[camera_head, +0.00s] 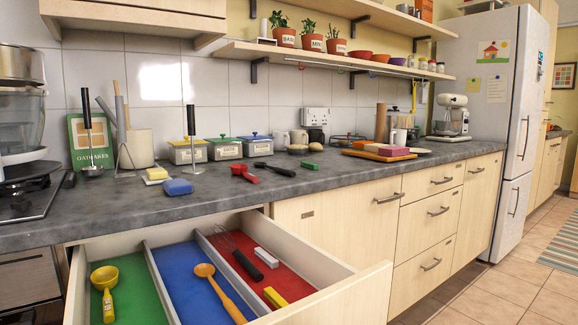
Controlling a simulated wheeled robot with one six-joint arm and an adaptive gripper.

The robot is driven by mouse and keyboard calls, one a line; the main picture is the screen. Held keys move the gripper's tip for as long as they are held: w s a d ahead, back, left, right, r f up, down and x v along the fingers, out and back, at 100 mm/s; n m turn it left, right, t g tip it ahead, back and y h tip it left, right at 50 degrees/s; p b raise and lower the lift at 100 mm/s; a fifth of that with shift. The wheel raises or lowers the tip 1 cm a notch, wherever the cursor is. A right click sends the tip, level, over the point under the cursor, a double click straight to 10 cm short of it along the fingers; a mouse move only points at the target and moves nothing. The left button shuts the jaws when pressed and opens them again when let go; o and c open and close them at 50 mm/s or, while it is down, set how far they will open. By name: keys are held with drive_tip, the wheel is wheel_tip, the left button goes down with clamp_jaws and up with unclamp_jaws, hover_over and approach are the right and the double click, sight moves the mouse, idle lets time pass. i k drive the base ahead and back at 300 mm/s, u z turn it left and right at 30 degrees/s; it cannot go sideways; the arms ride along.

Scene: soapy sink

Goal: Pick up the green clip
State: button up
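A small green block-shaped piece, which looks like the green clip (309,165), lies on the grey counter (345,180). My gripper is not in view.
Below the counter, an open drawer (345,292) juts out with green, blue and red compartments. It holds a yellow scoop (105,281), wooden spoon (219,290), whisk (240,259), white clip (266,257) and yellow clip (275,297).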

sight(314, 167)
drive_tip(key=z, duration=1.25)
drive_tip(key=i, duration=3.45)
drive_tip(key=u, duration=5.1)
